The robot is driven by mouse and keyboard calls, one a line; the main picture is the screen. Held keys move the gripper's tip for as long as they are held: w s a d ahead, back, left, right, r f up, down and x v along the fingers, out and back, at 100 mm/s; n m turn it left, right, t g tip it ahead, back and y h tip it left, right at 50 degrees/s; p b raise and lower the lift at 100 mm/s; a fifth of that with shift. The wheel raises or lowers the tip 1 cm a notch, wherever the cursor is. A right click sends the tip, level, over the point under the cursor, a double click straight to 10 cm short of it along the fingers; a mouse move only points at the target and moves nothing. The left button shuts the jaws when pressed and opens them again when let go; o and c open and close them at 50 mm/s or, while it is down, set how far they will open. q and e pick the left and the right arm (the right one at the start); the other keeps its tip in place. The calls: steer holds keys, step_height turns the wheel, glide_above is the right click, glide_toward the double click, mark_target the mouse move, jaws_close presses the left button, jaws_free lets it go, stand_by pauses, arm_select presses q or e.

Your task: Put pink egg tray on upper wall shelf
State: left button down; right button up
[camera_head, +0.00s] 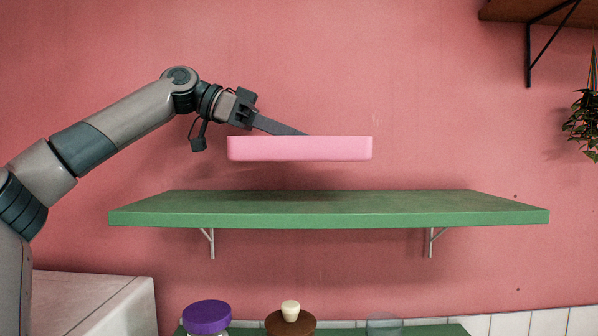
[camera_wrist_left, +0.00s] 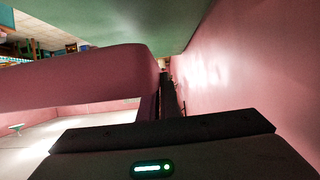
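The pink egg tray (camera_head: 300,149) hangs level in the air above the green upper wall shelf (camera_head: 330,218), with a clear gap beneath it. My left gripper (camera_head: 290,130) reaches in from the left, its fingers running down behind the tray's front wall. It appears shut on the tray, which has no other support. The fingertips are hidden in the head view. In the left wrist view the tray (camera_wrist_left: 80,78) fills the left side beside the dark fingers (camera_wrist_left: 168,100). The tray's inside is hidden. My right gripper is out of view.
The green shelf top looks bare. Below it are a purple-lidded jar (camera_head: 207,313), a brown lid with a pale knob (camera_head: 290,320) and a glass (camera_head: 384,325). A wooden shelf (camera_head: 540,12) and a hanging plant (camera_head: 583,125) are at right.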

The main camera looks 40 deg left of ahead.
mark_target(299, 195)
arm_select(q)
steer(key=shift+w+a+f, duration=0.2)
steer(key=shift+f, duration=0.85)
steer(key=shift+w+a+f, duration=0.15)
steer(key=shift+w+f, duration=0.05)
steer(key=shift+f, duration=0.9)
steer(key=shift+w+a+f, duration=0.2)
steer(key=shift+f, duration=0.85)
steer(key=shift+w+a+f, duration=0.2)
steer(key=shift+a+f, duration=0.05)
steer(key=shift+f, duration=0.1)
steer(key=shift+d, duration=0.15)
steer(key=c, duration=2.4)
jaws_free()
steer(key=o, duration=0.4)
